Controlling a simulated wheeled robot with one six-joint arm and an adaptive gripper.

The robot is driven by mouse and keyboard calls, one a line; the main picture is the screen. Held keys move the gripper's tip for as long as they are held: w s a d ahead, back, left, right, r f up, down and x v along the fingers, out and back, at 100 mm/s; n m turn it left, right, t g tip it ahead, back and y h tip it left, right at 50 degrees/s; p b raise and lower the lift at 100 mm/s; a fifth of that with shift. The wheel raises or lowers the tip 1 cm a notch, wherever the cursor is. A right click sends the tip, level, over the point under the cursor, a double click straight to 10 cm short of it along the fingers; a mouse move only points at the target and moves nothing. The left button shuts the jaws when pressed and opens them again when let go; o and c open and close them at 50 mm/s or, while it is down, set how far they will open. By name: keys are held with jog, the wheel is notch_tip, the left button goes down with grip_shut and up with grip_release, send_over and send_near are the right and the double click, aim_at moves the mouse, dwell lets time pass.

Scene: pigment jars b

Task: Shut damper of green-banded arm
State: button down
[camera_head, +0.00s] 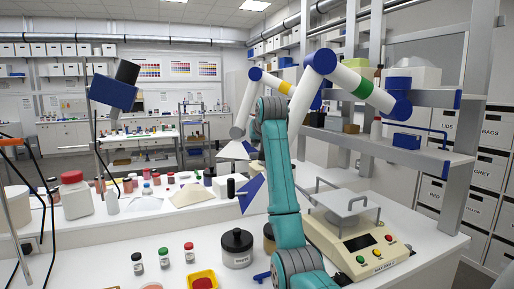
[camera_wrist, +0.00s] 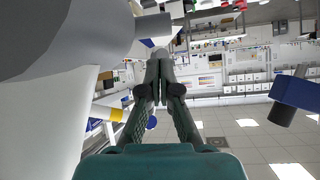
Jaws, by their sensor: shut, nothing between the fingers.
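The green-banded arm is a white jointed duct with a green band (camera_head: 364,88) and blue joints, at upper right in the head view. Its lower tube runs down behind my teal arm. A blue and white hood (camera_head: 252,190) shows beside my arm, with a dark handle-like cylinder (camera_head: 231,188) at its left; I cannot tell whether this is the damper. In the wrist view my gripper (camera_wrist: 160,62) is shut and empty. A large grey-white tube (camera_wrist: 75,35) is close at its left, and a dark grey stub (camera_wrist: 152,27) lies by the fingertips, contact unclear. My arm hides the gripper in the head view.
A yellow-banded arm (camera_head: 284,87) hangs behind. A blue and black device (camera_head: 113,92) is at left; it also shows in the wrist view (camera_wrist: 297,97).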

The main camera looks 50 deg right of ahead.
jog(key=w+r+v, duration=0.1)
jog(key=v, duration=1)
jog(key=shift+s+r, duration=0.2)
